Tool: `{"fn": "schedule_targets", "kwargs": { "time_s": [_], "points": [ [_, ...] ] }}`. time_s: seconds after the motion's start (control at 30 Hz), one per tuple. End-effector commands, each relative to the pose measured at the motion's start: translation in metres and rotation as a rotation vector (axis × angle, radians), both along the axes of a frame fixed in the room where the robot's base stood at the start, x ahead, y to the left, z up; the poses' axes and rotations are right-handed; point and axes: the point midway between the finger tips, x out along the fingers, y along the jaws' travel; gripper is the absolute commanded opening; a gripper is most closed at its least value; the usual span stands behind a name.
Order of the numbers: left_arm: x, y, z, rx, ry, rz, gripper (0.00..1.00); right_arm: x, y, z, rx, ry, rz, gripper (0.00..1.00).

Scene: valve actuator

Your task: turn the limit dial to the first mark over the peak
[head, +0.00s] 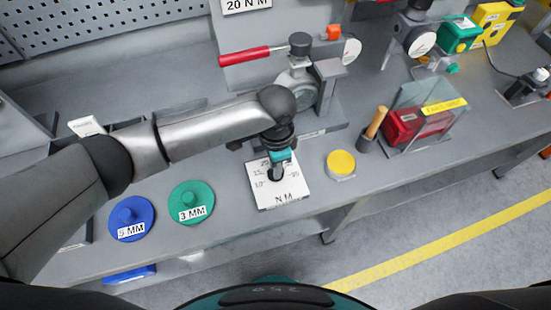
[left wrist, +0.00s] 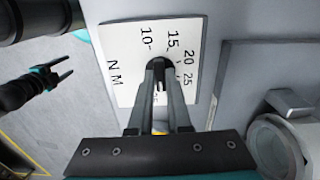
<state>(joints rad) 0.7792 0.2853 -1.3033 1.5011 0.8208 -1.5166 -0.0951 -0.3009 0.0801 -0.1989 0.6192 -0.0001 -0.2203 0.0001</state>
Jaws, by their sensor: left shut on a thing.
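The limit dial is a white plate (head: 292,196) marked N M, lying on the bench near its front edge. In the left wrist view the plate (left wrist: 125,60) shows 10, 15, 20 and 25 around a dark knob (left wrist: 159,63). My left gripper (head: 280,172) points down over the plate. Its fingers (left wrist: 160,72) are shut on the knob and hide most of it, so I cannot read its pointer. A 20 N M sign (head: 246,4) stands at the back. My right gripper (left wrist: 62,72) shows in the left wrist view, open and empty, away from the dial.
A red-handled wrench (head: 245,56) and a metal valve assembly (head: 298,84) stand behind the dial. Blue (head: 131,218) and green (head: 191,202) discs lie left. A yellow button (head: 341,163) and a clear cover (head: 425,100) over a red box are right.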

Motion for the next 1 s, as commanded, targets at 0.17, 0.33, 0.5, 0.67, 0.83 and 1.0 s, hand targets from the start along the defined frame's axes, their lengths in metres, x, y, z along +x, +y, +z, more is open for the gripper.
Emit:
{"fn": "schedule_targets", "kwargs": {
  "time_s": [0.17, 0.33, 0.5, 0.67, 0.83, 1.0],
  "points": [
    [-0.002, -0.001, 0.005, 0.000, 0.004, 0.148, 0.00, 0.000, 0.000, 0.030, 0.000, -0.001, 0.000, 0.60],
    [-0.001, -0.001, 0.004, -0.001, 0.004, 0.277, 0.00, 0.000, 0.001, 0.047, 0.001, -0.001, 0.000, 0.60],
    [-0.001, -0.001, 0.003, -0.001, 0.003, 0.379, 0.00, 0.001, 0.001, 0.059, 0.001, -0.001, 0.000, 0.60],
    [0.000, -0.001, 0.002, -0.002, 0.001, 0.446, 0.00, 0.001, 0.001, 0.065, 0.001, -0.002, 0.000, 0.60],
    [0.000, -0.001, 0.001, -0.002, 0.001, 0.484, 0.00, 0.001, 0.001, 0.069, 0.001, -0.002, 0.001, 0.60],
    [0.001, -0.001, 0.001, -0.002, -0.001, 0.495, 0.00, 0.001, 0.001, 0.069, 0.001, -0.002, 0.001, 0.60]
  ]
}}
